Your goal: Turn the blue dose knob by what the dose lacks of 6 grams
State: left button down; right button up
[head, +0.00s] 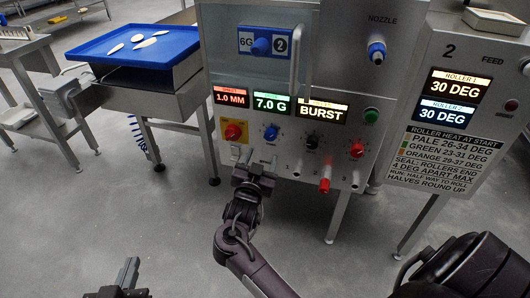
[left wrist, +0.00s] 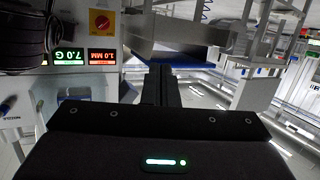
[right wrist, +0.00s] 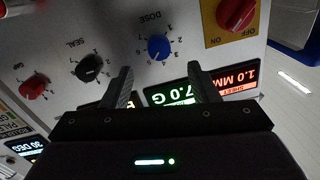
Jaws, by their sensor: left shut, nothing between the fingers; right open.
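The blue dose knob (head: 271,132) is on the front panel under a green display (head: 271,104) reading 7.0 G. My left gripper (head: 130,270) is shut and empty, low at the front left, away from the panel. Its fingers are together in the left wrist view (left wrist: 160,85).
A red-on-yellow switch (head: 233,132) is left of the knob; a black seal knob (head: 311,142) and red knob (head: 356,150) are right. Displays read 1.0 MM (head: 231,97) and BURST (head: 322,112). A vertical bar (head: 295,70) stands above. A blue tray (head: 120,46) is at left.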

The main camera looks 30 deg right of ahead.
aim_at(269, 138)
jog(key=b+x, duration=0.1)
jog(key=x, duration=0.6)
jog(key=shift+d+r, duration=0.1)
jog(key=shift+d, duration=0.05)
jog(key=shift+w+d+b, duration=0.2)
jog(key=shift+d+b, duration=0.05)
jog(key=shift+b, duration=0.05)
pick_arm(q)
notch_tip(269, 138, up, 14)
jog(key=a+t+h, duration=0.1)
jog(key=t+h, duration=0.1)
jog(key=t, duration=0.5)
jog(key=shift+w+r+h, duration=0.2)
jog(key=shift+r+h, duration=0.05)
jog(key=shift+h, duration=0.05)
pick_arm(e)
jog(key=shift+c, duration=0.4)
